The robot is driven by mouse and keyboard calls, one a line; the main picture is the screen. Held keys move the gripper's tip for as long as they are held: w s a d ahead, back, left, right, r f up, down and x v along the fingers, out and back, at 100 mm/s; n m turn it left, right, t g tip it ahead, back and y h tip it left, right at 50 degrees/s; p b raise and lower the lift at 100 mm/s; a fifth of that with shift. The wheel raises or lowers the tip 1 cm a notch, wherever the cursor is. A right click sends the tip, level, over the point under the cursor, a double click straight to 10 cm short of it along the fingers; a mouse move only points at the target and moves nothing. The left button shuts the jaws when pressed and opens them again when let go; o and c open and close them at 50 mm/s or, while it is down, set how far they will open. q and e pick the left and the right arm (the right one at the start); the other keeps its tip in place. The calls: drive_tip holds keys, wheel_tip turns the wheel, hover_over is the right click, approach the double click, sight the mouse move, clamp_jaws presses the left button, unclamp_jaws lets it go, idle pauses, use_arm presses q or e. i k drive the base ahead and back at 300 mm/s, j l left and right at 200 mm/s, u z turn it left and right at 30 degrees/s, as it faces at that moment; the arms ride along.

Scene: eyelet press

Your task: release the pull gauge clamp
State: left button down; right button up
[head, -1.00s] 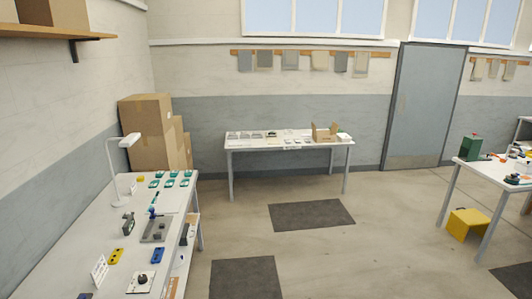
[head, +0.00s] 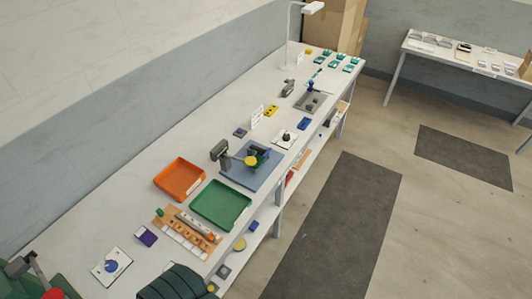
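No part is plainly recognisable as the pull gauge clamp. On the long white bench (head: 130,210), a grey plate fixture with a blue upright part (head: 312,100) stands toward the far end. Nearer, a dark device with a yellow round part (head: 250,160) sits on a blue-grey base plate (head: 264,178). A white square with a black knob (head: 285,138) lies between them. All are too small to tell whether any clamp is shut.
An orange tray (head: 180,180), a green tray (head: 220,205) and a wooden rack (head: 187,232) fill the near bench. Floor with dark mats (head: 335,225) lies right.

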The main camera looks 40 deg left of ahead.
sight(264, 152)
drive_tip(key=j+u, duration=0.1)
drive_tip(key=u, duration=0.3)
drive_tip(key=j+u, duration=0.1)
drive_tip(key=u, duration=0.3)
drive_tip(key=i+u, duration=0.1)
drive_tip(key=u, duration=0.3)
